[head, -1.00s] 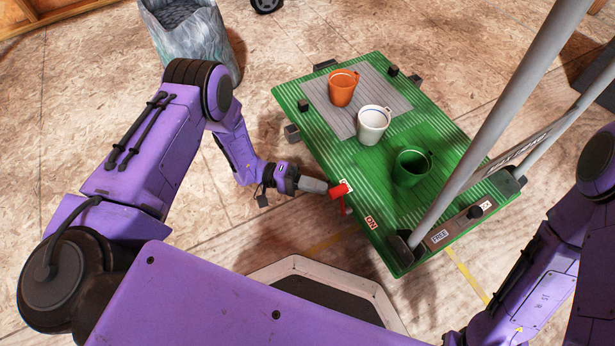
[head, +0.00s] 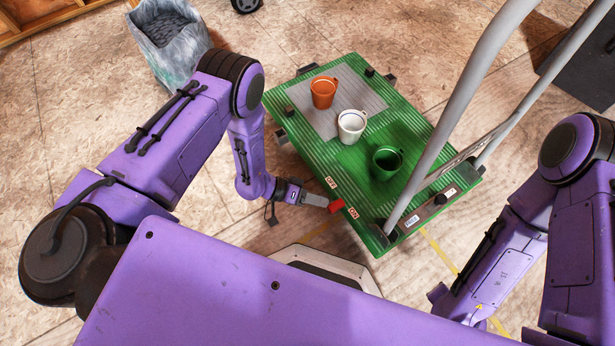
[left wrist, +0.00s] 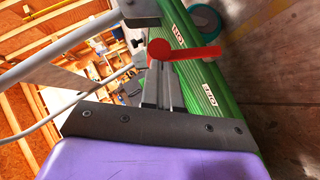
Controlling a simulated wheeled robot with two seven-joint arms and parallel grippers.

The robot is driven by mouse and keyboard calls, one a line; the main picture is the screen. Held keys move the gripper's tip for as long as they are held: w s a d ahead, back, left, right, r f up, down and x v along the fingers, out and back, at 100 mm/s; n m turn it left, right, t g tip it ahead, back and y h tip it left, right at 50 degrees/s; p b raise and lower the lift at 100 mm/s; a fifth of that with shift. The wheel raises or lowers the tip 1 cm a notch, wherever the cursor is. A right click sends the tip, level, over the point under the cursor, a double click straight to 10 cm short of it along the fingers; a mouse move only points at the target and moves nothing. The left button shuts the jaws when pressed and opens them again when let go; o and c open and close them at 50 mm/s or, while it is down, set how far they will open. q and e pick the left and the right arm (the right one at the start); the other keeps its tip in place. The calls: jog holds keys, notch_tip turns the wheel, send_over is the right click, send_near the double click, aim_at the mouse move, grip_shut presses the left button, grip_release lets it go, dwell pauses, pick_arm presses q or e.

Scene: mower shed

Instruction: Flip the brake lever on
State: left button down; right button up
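The red brake lever (head: 337,206) is at the near left edge of the green cart deck (head: 400,215). Its end is closer to the ON label (head: 353,213) than to the OFF label (head: 331,182). My left gripper (head: 318,200) reaches in from the left with its tips at the lever. In the left wrist view, its fingers (left wrist: 158,88) are close together, and the red lever (left wrist: 190,53) crosses at their tips, pointing right. I cannot tell whether the fingers pinch it or only touch it. My right gripper is out of view; only its arm shows.
On the deck stand an orange cup (head: 323,92), a white cup (head: 351,126) and a green cup (head: 386,162). The cart's grey handle (head: 440,125) rises at the right. A grey bin (head: 168,38) stands at the back left. The floor left of the cart is clear.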

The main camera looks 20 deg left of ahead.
pick_arm(q)
jog(key=shift+s+d+p, duration=0.4)
jog(key=shift+s+d, duration=0.05)
jog(key=shift+d, duration=0.15)
jog(key=shift+f, duration=0.1)
jog(key=a+r+p, duration=0.4)
jog(key=a+r, duration=0.3)
jog(key=a, duration=0.4)
jog(key=shift+s+r+p, duration=0.15)
jog(key=shift+s+p, duration=0.1)
jog(key=shift+p, duration=0.1)
